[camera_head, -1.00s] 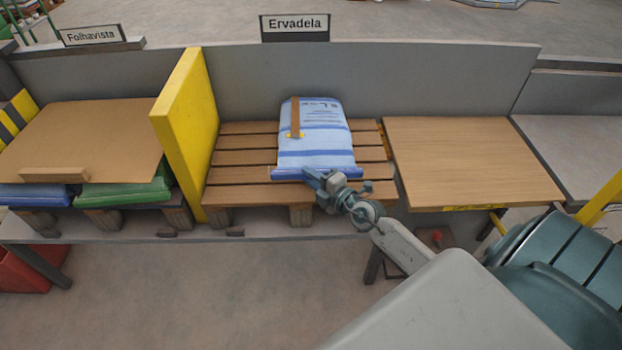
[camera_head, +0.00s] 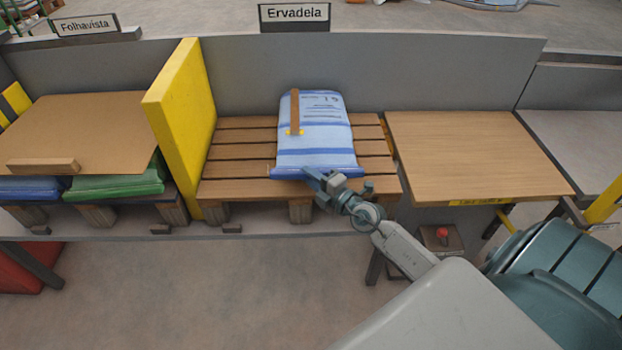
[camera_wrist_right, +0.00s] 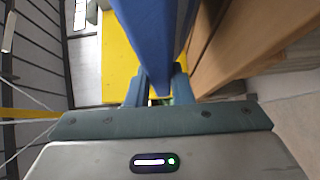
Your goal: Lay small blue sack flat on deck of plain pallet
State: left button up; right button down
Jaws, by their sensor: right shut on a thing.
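The small blue sack (camera_head: 318,150) is pale blue with darker blue bands and a brown strip on its upper face. In the head view it is over the plain pallet (camera_head: 235,187), a slatted wooden deck under the Ervadela sign. My right gripper (camera_head: 318,180) is shut on the sack's near edge. In the right wrist view the blue sack (camera_wrist_right: 152,35) runs between the fingers (camera_wrist_right: 157,92). The pallet's boards (camera_wrist_right: 235,45) are close beside it; I cannot tell whether the sack's underside touches the deck. My left gripper is not in view.
A yellow divider (camera_head: 181,125) stands left of the pallet. Beyond it, a brown board (camera_head: 90,125) lies over blue and green sacks. A bare wooden table top (camera_head: 475,150) is on the right. A grey wall (camera_head: 420,75) closes the back.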

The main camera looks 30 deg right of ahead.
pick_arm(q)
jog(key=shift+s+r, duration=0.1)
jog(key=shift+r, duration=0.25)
pick_arm(e)
jog(key=c, duration=1.2)
grip_release()
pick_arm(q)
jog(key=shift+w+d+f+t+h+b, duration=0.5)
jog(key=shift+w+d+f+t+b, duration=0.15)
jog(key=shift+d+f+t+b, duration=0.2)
pick_arm(e)
jog(key=s+d, duration=0.2)
jog(key=s, duration=0.8)
jog(key=shift+s, duration=0.3)
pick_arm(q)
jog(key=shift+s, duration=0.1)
